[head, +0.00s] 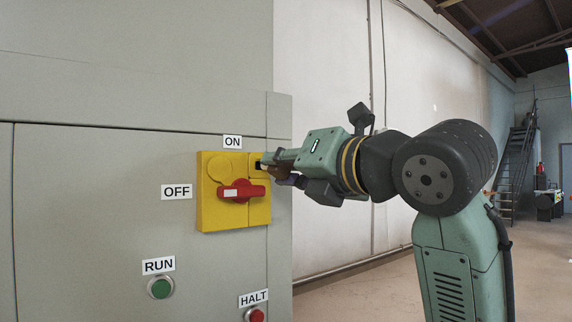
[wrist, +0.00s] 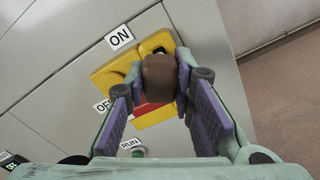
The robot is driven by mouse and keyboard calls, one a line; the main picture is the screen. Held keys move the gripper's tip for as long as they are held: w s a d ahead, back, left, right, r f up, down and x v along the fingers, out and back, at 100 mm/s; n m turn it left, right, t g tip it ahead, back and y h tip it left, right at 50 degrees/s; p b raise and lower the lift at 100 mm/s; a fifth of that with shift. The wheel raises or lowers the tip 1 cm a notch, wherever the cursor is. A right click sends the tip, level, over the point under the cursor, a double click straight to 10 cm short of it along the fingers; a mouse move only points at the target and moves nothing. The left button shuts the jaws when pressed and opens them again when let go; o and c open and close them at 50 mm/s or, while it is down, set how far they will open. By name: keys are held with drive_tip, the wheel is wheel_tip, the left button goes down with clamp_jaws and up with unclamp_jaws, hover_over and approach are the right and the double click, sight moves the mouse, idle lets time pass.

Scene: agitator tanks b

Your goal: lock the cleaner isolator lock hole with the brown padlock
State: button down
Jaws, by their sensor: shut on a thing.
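The yellow isolator (head: 208,216) is on the grey cabinet front. Its red handle (head: 242,191) lies level, with its white-marked end toward the OFF label. A dark opening (head: 257,164) shows in the tab at its upper right. My gripper (head: 279,170) is at this tab, coming from the right. In the wrist view its purple-padded fingers are shut on the brown padlock (wrist: 159,78), whose body covers part of the isolator (wrist: 104,77) and the red handle (wrist: 118,104). The shackle is mostly hidden, so I cannot tell whether it passes through the hole.
An ON label (head: 232,142) is above the isolator and an OFF label (head: 177,192) is left of it. A green RUN button (head: 160,287) and a red HALT button (head: 254,315) sit below. The cabinet's right edge is close by; open floor lies beyond.

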drive_tip(key=shift+p+x, duration=0.4)
drive_tip(key=shift+x, duration=1.05)
drive_tip(key=c, duration=1.3)
unclamp_jaws()
